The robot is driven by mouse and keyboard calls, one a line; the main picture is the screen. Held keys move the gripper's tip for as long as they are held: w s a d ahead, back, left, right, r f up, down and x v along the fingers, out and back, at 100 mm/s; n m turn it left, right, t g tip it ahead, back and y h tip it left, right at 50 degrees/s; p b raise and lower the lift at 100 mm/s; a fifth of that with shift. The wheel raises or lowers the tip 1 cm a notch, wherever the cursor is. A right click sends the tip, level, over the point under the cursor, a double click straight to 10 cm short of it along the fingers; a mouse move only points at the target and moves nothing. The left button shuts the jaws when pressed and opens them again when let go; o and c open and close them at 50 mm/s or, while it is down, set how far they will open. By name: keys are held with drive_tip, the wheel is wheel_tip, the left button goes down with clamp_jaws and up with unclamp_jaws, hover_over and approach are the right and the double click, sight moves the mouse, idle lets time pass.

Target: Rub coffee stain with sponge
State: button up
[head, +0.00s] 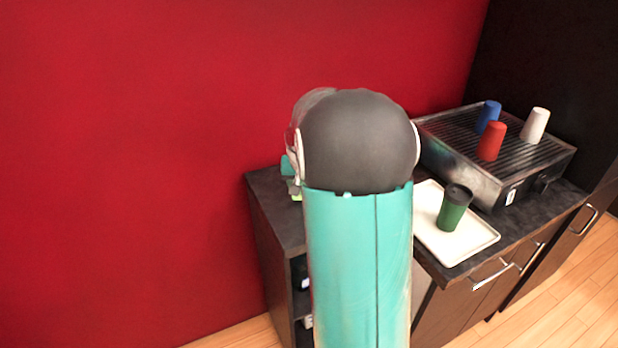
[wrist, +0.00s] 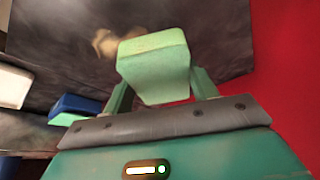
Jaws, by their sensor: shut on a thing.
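In the wrist view, my gripper (wrist: 158,88) is shut on a light green sponge (wrist: 153,55), with one finger on each side of it. The coffee stain (wrist: 104,42) is a light brown smear on the dark countertop (wrist: 215,35). It shows just beyond the sponge's upper left edge, and the sponge may hide part of it. I cannot tell whether the sponge touches the countertop. In the head view, my arm hides the stain and most of my gripper; only a sliver of light green shows at its left edge.
A white tray (head: 470,247) holds a dark green cup (head: 454,210). Behind it, a metal grill (head: 478,172) bears blue (head: 488,116), red (head: 491,141) and white (head: 535,125) cups. A blue-and-green block (wrist: 75,105) lies left of my gripper. A red wall (wrist: 285,70) stands beside the countertop.

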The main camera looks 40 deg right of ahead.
drive_tip(key=shift+r, duration=1.95)
drive_tip(key=shift+d, duration=0.1)
